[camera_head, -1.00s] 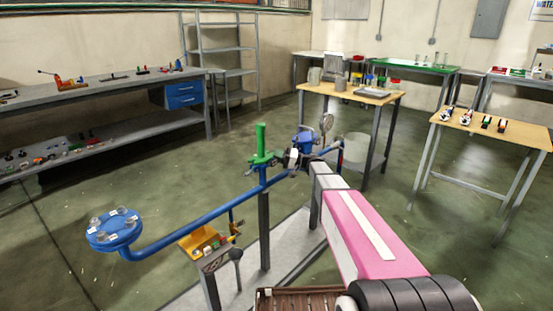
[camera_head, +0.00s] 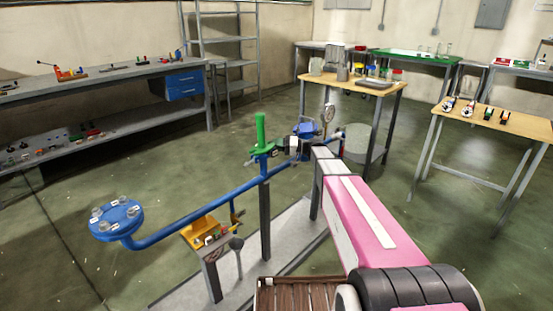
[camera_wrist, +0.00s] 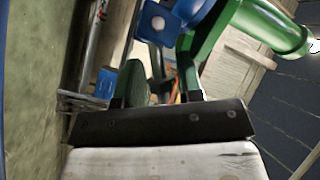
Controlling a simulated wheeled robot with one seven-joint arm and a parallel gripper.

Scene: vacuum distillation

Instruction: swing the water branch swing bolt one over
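A blue pipe (camera_head: 205,211) runs from a blue round flange (camera_head: 115,219) with several clear labelled knobs to a green valve-like part (camera_head: 261,136) and a blue fitting (camera_head: 306,128). My gripper (camera_head: 291,147) is at the far end of my pink arm, close beside the green part and the blue fitting. I cannot tell which part is swing bolt one, or whether the fingers touch anything.
A round gauge (camera_head: 328,113) stands just behind the blue fitting. A yellow tray (camera_head: 203,230) with small parts sits below the pipe. Grey posts (camera_head: 265,222) rise from a floor plate. Workbenches line the left and back; the floor at left is clear.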

